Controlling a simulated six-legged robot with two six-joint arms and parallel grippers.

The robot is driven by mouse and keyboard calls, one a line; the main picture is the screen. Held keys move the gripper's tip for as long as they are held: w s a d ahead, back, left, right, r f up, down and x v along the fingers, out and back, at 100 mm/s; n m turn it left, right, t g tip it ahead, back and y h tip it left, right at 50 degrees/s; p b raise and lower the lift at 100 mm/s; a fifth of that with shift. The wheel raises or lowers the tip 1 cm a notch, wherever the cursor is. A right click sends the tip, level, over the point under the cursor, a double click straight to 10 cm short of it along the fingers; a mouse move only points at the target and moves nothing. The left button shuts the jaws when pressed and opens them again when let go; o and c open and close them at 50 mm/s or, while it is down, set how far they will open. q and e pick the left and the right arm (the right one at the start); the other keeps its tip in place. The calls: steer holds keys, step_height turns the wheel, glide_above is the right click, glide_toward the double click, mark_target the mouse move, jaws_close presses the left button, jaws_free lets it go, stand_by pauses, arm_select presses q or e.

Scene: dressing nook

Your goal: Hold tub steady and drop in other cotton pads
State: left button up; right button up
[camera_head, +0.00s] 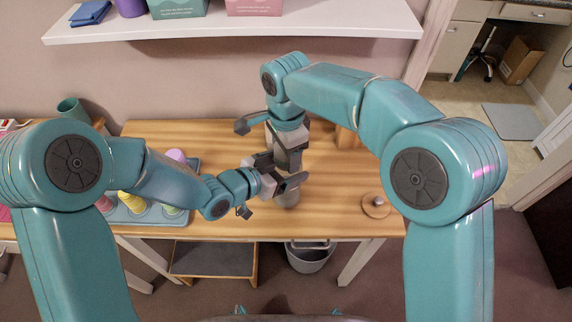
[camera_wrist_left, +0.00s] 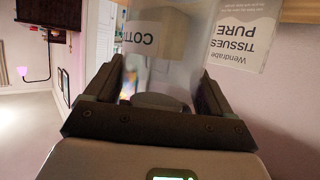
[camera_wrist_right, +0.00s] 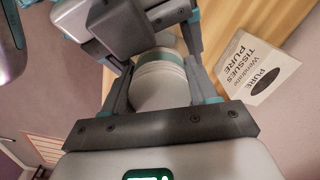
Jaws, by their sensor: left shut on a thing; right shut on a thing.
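The clear tub (camera_wrist_left: 168,52), with a label starting "COTT", stands between the fingers of my left gripper (camera_wrist_left: 155,92), which is shut on it. In the head view the tub (camera_head: 288,197) shows only partly, below my left gripper (camera_head: 284,186) near the table's front. My right gripper (camera_head: 281,163) is above and close to it, pointing down. In the right wrist view my right gripper (camera_wrist_right: 160,85) is shut on a round white stack of cotton pads (camera_wrist_right: 160,88) with a teal band. Whether the stack reaches into the tub is hidden by the grippers.
A round wooden lid with a knob (camera_head: 376,206) lies on the table (camera_head: 335,205) to the right. A tissue box (camera_wrist_right: 258,68) stands behind. A tray (camera_head: 172,217) with colourful items is at the left. A shelf (camera_head: 300,24) hangs above; a bin (camera_head: 309,262) stands below.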

steer(key=o, duration=1.1)
steer(key=shift+s, duration=0.1)
steer(key=shift+f, duration=0.1)
step_height(320, 180, up, 12)
steer(key=shift+r, duration=0.2)
arm_select(q)
steer(key=o, duration=1)
steer(key=shift+c, duration=0.2)
